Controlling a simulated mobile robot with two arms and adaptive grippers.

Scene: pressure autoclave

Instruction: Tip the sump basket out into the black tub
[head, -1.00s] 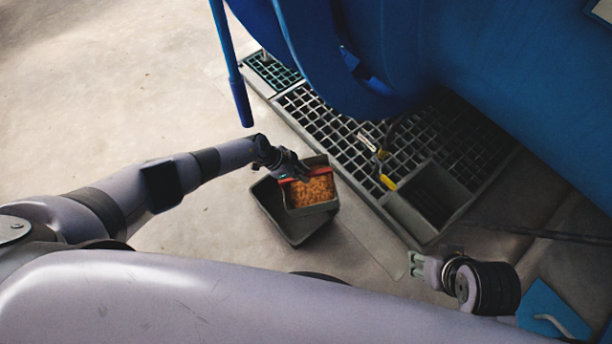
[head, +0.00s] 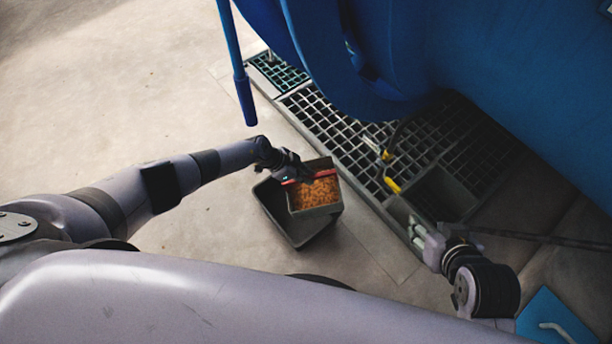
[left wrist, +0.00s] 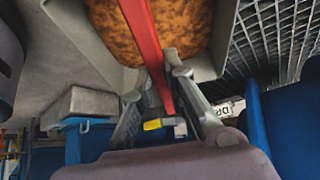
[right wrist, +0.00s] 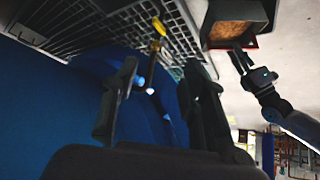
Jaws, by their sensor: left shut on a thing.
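The sump basket (head: 318,212) is a grey box with a red handle bar, holding orange-brown lumps (head: 316,191). My left gripper (head: 290,174) is shut on the red bar (left wrist: 150,45), which runs between its fingers in the left wrist view. The basket hangs over the black tub (head: 300,236), covering much of it, and looks close to upright with its contents inside. The tub stands on the floor; its inside is mostly hidden. My right gripper (head: 424,236) is beside the floor grating, away from the basket. Its fingers are apart and empty in the right wrist view (right wrist: 162,80).
The blue autoclave (head: 440,50) overhangs the floor grating (head: 325,122). An open sump pit (head: 440,195) lies in the grating, with a yellow-handled thing (head: 391,184) near it. A blue lever (head: 243,95) hangs above my left arm. The floor left of the tub is clear.

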